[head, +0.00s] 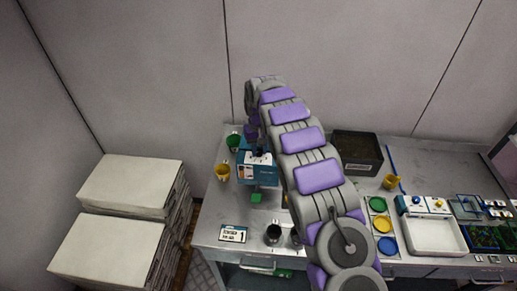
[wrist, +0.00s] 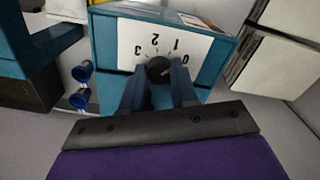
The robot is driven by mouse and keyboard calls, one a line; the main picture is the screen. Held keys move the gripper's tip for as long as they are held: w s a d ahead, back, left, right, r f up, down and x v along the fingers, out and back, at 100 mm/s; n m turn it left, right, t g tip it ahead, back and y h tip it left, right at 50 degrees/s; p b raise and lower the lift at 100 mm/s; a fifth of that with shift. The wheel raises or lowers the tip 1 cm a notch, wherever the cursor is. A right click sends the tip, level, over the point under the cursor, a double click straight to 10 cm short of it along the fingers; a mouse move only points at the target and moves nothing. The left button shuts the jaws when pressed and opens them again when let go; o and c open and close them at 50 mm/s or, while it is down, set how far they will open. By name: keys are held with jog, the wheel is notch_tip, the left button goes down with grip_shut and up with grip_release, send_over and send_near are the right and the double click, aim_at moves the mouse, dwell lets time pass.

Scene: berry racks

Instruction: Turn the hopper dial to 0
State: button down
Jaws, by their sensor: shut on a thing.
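The hopper is a blue box (head: 262,172) at the left of the bench in the head view, partly covered by my arm. In the wrist view its blue body (wrist: 103,50) carries a white dial plate (wrist: 195,48) with the numbers 0 to 3, seen upside down. The dark round dial knob (wrist: 158,68) sits at the lower middle of the plate. My gripper (wrist: 160,80) is shut on the knob, one finger on each side. I cannot tell clearly which number the knob points at.
Green (head: 233,142) and yellow (head: 222,172) cups stand left of the hopper. A black bin (head: 376,166), coloured discs (head: 383,223) and a white tray (head: 435,250) lie to the right. Stacked pale boxes (head: 130,185) stand left of the bench. A wall is behind.

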aim_at(258, 150)
jog(key=shift+m, duration=2.2)
jog(key=c, duration=0.9)
grip_release()
jog(key=shift+a, duration=0.1)
jog(key=shift+o, duration=0.2)
jog(key=shift+r, duration=0.1)
notch_tip(258, 150, up, 17)
jog(key=p, duration=0.3)
